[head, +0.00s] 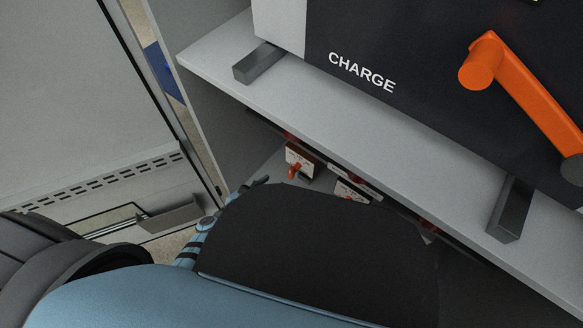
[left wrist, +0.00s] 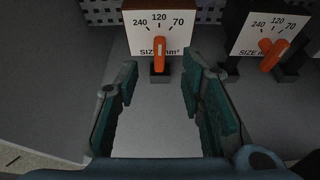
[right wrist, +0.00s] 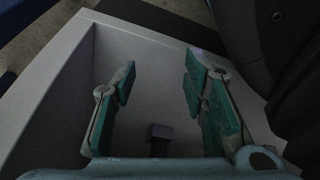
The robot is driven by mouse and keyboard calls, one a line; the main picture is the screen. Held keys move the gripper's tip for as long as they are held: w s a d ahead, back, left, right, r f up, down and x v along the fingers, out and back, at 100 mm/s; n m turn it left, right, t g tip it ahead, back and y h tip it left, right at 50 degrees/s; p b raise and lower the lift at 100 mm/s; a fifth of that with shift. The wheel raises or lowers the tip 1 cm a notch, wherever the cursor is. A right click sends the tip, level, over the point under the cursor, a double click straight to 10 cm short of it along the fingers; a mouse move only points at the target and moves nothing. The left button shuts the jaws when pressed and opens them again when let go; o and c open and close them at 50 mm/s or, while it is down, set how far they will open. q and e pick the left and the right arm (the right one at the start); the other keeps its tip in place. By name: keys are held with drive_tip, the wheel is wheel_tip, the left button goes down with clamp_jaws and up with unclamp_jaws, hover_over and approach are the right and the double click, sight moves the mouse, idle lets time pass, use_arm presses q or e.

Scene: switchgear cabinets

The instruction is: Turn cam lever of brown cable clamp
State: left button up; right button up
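In the left wrist view, the clamp with brown edges has a white dial plate (left wrist: 137,36) marked 240, 120 and 70. Its orange cam lever (left wrist: 160,54) is upright, in line with 120. My left gripper (left wrist: 160,80) is open and empty, its fingers on either side of the lever's line and apart from it. In the head view, a small orange lever on a white plate (head: 300,160) shows under the shelf, with the left gripper partly hidden behind my arm. My right gripper (right wrist: 161,68) is open and empty in the right wrist view.
A second dial plate (left wrist: 268,34) with an orange lever stands to the right on a black clamp. The grey shelf (head: 330,125) overhangs the clamps and carries the CHARGE unit with its large orange handle (head: 525,90). A dark block (right wrist: 159,138) lies between the right fingers' bases.

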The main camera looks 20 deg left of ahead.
sight(290, 171)
use_arm(q)
drive_tip(key=b+x, duration=0.2)
drive_tip(key=x, duration=0.4)
drive_tip(key=shift+w+d+f+b, duration=0.1)
drive_tip(key=shift+w+f+b, duration=0.1)
drive_tip(key=shift+b, duration=0.1)
use_arm(e)
drive_tip(key=w, duration=0.1)
drive_tip(key=w+r, duration=0.1)
drive_tip(key=w+a, duration=0.1)
drive_tip(key=shift+w+r, duration=0.15)
drive_tip(key=shift+w, duration=0.05)
use_arm(q)
drive_tip(key=b+x, duration=0.2)
drive_tip(key=x, duration=0.2)
drive_tip(key=shift+w+d+f, duration=0.1)
drive_tip(key=shift+w, duration=0.15)
drive_tip(key=shift+w+d+b, duration=0.15)
drive_tip(key=shift+w+b, duration=0.15)
drive_tip(key=shift+b, duration=0.1)
use_arm(e)
wheel_tip(290, 171, up, 7)
drive_tip(key=w+n, duration=0.1)
drive_tip(key=shift+w+a+g, duration=0.2)
drive_tip(key=shift+a+g, duration=0.1)
drive_tip(key=shift+a, duration=0.05)
use_arm(q)
clamp_jaws()
